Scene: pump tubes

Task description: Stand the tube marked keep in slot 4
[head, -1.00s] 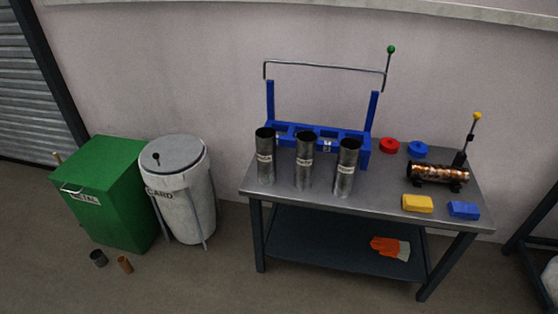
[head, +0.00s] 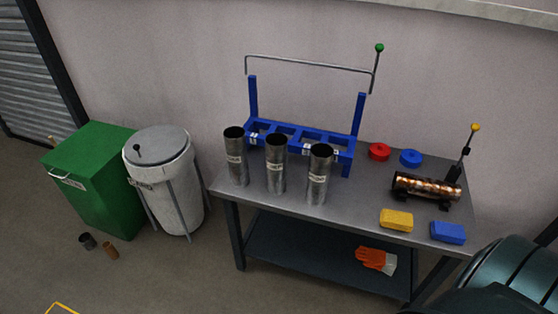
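Three grey metal tubes stand upright on the bench in front of the blue rack: a left tube (head: 236,158), a middle tube (head: 276,165) and a right tube (head: 319,176). Each has a pale label, too small to read, so I cannot tell which is marked keep. The blue rack (head: 347,157) has a row of square slots. The slots in sight look empty. Small white tags on its front are too small to read, so I cannot tell which is slot 4. Neither of my grippers is in view.
The metal bench (head: 362,207) also holds a red ring (head: 379,152), a blue ring (head: 410,157), a copper cylinder (head: 428,188), a yellow block (head: 396,220) and a blue block (head: 448,232). Orange gloves (head: 372,259) lie on its shelf. A green bin (head: 90,180) and grey drum (head: 170,185) stand left.

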